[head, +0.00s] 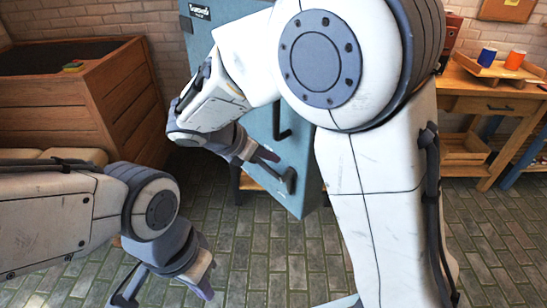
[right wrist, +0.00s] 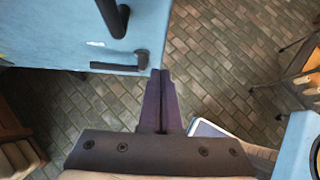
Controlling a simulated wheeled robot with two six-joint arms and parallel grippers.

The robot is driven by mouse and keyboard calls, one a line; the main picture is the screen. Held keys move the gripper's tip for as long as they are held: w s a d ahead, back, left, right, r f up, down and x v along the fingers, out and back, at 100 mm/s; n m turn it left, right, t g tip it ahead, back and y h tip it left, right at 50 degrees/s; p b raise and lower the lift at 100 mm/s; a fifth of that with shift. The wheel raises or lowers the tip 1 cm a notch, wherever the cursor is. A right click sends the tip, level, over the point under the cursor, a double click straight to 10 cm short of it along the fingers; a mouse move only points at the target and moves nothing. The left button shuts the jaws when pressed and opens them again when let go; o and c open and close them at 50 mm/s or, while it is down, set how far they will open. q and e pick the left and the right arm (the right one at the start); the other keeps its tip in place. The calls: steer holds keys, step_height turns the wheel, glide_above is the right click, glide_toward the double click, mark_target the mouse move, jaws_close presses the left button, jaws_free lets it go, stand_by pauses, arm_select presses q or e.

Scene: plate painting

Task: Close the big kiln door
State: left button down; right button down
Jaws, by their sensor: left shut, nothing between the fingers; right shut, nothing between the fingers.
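The big kiln is a tall blue cabinet. Its blue door (head: 296,196) shows in the head view behind my right arm, which covers much of it. The door carries a black upright handle (head: 281,122) and a lower black latch (head: 287,181). In the right wrist view the blue door (right wrist: 50,30) fills the upper left, with the handle (right wrist: 122,22) and latch (right wrist: 118,66) on it. My right gripper (right wrist: 160,74) is shut and empty, its tips close beside the latch; contact cannot be told. In the head view my left gripper (head: 205,291) is shut and empty, low over the floor.
A wooden box-like unit (head: 60,110) stands at the left. A wooden workbench (head: 490,100) with coloured cups (head: 487,56) stands at the right. The brick-paved floor (head: 270,250) between them looks clear.

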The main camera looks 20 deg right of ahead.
mark_target(305, 160)
steer(key=shift+w+d+f, duration=0.7)
steer(key=shift+d+f, duration=0.25)
steer(key=shift+d, duration=0.5)
steer(key=shift+w+d+f, duration=0.65)
steer(key=shift+d+f, duration=0.25)
steer(key=shift+d, duration=0.5)
steer(key=shift+w+d+f, duration=0.7)
steer(key=shift+d+f, duration=0.25)
steer(key=shift+d, duration=0.5)
